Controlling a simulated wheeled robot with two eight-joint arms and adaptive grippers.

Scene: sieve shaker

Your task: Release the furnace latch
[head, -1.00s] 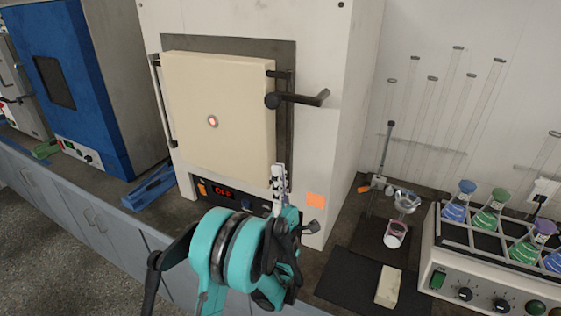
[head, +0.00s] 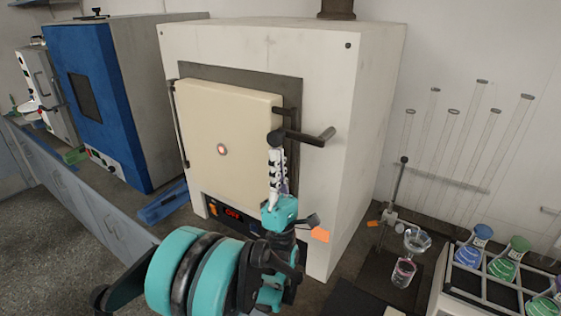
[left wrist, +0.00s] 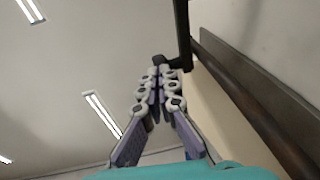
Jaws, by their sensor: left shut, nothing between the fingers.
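The white furnace (head: 352,95) stands on the bench with its cream door (head: 225,125) closed flat against the front. The dark latch handle (head: 312,138) sits at the door's right edge, with a round knob at its left end. My left gripper (head: 276,153) points upward, fingers shut and empty, its tips just below or at the knob. In the left wrist view, the closed fingertips (left wrist: 158,78) are close to the dark latch (left wrist: 184,35); whether they touch cannot be told. My right gripper is not in view.
A blue-fronted oven (head: 85,95) stands left of the furnace. To the right are a funnel on a stand (head: 416,240), a beaker (head: 403,272) and a rack (head: 452,262) with coloured flasks. A blue tool (head: 163,203) lies on the bench by the furnace.

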